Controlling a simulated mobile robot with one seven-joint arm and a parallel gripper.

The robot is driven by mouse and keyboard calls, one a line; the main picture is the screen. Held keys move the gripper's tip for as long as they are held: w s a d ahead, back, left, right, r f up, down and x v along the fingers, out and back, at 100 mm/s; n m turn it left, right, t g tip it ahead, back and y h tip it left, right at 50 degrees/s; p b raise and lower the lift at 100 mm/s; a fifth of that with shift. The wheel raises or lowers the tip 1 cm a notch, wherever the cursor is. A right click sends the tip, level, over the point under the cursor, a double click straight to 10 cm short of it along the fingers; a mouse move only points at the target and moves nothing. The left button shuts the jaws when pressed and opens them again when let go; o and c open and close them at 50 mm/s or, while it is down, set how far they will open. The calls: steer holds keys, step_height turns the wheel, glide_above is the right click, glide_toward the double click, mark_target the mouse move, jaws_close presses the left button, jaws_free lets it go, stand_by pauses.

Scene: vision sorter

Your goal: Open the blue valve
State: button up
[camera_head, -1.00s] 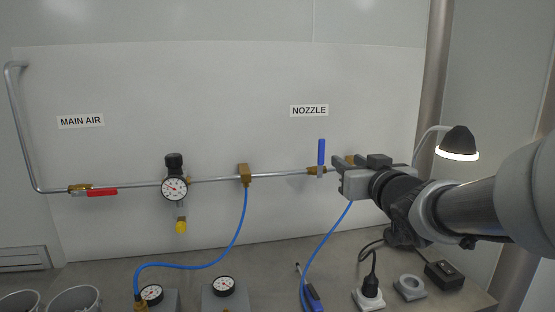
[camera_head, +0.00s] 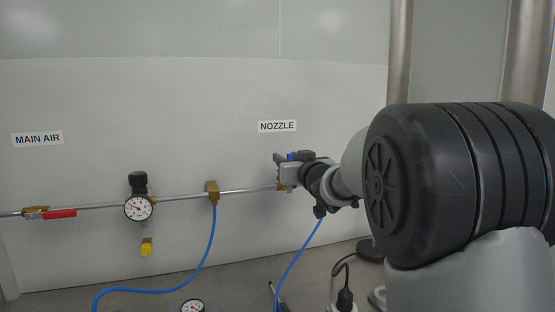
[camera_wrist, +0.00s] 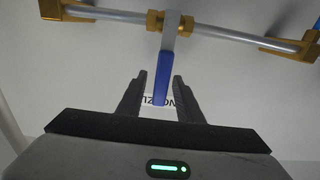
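The blue valve handle (camera_wrist: 163,78) shows in the wrist view. It stands square to the pipe, its free end reaching between the fingers of my gripper (camera_wrist: 161,77). The fingers are open, one on each side of the handle, with a gap on the left and a narrower one on the right. In the head view, my gripper (camera_head: 279,158) is at the pipe below the NOZZLE label (camera_head: 277,126) and hides most of the handle; only a bit of blue (camera_head: 292,156) shows. The brass valve body (camera_wrist: 168,22) sits on the pipe.
The pipe (camera_head: 245,191) runs along the wall, with a pressure gauge (camera_head: 138,208) and a red-handled valve (camera_head: 59,214) under the MAIN AIR label (camera_head: 37,138). A blue hose (camera_head: 207,250) hangs from a brass fitting (camera_head: 213,190). My arm covers the right side.

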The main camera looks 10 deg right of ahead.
steer(key=shift+w+a, duration=0.2)
steer(key=shift+w, duration=0.8)
jaws_close()
steer(key=shift+d, duration=0.15)
